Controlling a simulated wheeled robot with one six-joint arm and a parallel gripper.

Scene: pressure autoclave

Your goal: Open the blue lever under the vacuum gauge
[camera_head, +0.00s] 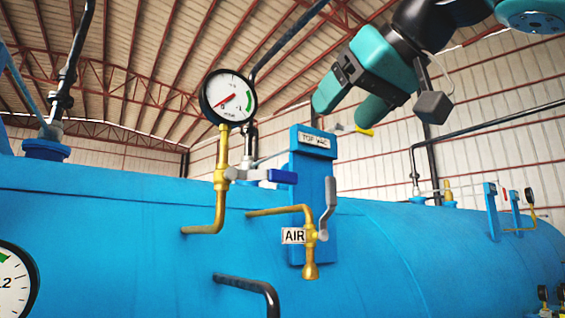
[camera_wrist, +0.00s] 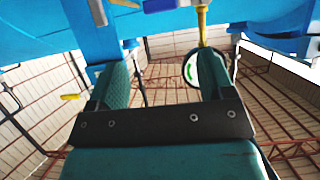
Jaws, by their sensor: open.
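The vacuum gauge (camera_head: 228,97) is a round white dial with a black rim on a brass pipe. Below it, the blue lever (camera_head: 282,176) lies level, pointing right from a grey valve on that pipe. My gripper (camera_head: 343,114) is open and empty, above and to the right of the lever and apart from it. In the wrist view, the scene is upside down. The gauge (camera_wrist: 190,68) shows between the open fingers of my gripper (camera_wrist: 162,75), partly hidden by one. The blue lever (camera_wrist: 160,5) is at the top edge, partly cut off.
A blue post labelled TOP VAC (camera_head: 313,165) stands just right of the lever. A brass AIR valve (camera_head: 311,236) with a grey upright handle is below. The large blue vessel (camera_head: 120,225) fills the lower area. A yellow-tipped part (camera_head: 364,131) is close to my gripper.

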